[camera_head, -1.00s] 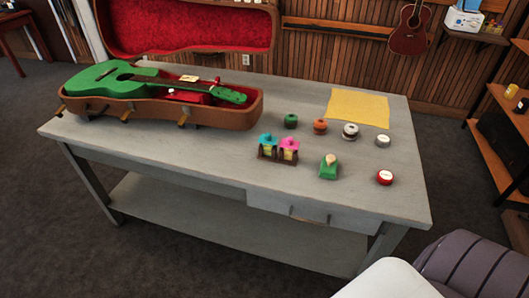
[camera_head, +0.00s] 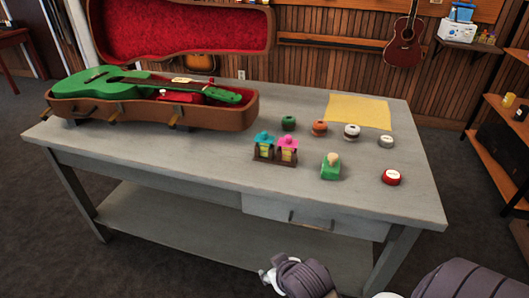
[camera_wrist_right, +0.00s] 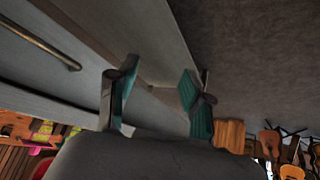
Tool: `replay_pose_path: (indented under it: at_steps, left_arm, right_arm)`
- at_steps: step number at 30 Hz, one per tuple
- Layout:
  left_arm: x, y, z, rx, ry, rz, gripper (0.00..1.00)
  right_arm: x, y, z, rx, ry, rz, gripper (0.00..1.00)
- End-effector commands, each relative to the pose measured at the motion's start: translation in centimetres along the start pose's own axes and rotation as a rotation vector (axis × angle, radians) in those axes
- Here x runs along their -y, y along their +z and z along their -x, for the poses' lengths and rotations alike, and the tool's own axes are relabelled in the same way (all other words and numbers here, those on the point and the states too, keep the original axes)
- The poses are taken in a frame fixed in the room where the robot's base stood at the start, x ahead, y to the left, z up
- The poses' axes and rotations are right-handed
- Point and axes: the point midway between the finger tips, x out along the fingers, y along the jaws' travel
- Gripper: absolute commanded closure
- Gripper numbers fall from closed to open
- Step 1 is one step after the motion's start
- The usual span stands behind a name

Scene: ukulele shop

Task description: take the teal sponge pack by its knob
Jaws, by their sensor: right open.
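The teal sponge pack (camera_head: 265,139), with a knob on top, stands upright in the left slot of a small brown holder (camera_head: 262,156) on the grey table (camera_head: 210,165). A pink-topped pack (camera_head: 287,146) stands in the right slot. My right gripper (camera_head: 267,276) is low at the bottom of the head view, in front of the table and well below its top, apart from the pack. In the right wrist view its two teal-padded fingers (camera_wrist_right: 158,95) are spread with nothing between them. My left gripper is not in view.
An open guitar case (camera_head: 160,109) holding a green guitar (camera_head: 105,82) is at the left. A drawer handle (camera_wrist_right: 45,38) shows near my right gripper in the wrist view.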

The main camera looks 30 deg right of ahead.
Motion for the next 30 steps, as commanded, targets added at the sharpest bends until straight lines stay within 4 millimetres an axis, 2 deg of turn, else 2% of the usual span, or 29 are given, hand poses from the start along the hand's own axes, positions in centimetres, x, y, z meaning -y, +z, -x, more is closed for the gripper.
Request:
replay_pose_path:
  at_steps: [1, 8, 12, 15, 18, 22, 30]
  left_arm:
    - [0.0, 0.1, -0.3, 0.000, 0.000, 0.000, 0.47]
    - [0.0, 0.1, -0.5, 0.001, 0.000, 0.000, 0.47]
    - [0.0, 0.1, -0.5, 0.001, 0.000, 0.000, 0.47]
    - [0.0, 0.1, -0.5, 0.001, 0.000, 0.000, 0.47]
    - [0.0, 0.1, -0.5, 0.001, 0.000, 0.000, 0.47]
    - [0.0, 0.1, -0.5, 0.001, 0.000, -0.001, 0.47]
    - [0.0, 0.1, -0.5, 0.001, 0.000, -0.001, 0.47]
  right_arm:
    - [-1.1, -2.2, -0.5, -0.070, 0.028, -0.028, 0.50]
    - [-6.8, -12.6, -1.2, -0.419, 0.153, -0.154, 0.50]
    - [-10.3, -18.4, -0.6, -0.629, 0.217, -0.218, 0.50]
    - [-12.4, -21.7, 0.2, -0.765, 0.251, -0.252, 0.50]
    - [-13.6, -23.7, 0.8, -0.852, 0.269, -0.271, 0.50]
    - [-14.4, -25.1, 0.6, -0.890, 0.277, -0.276, 0.50]
    - [-16.2, -28.9, -2.4, -0.889, 0.277, -0.275, 0.50]
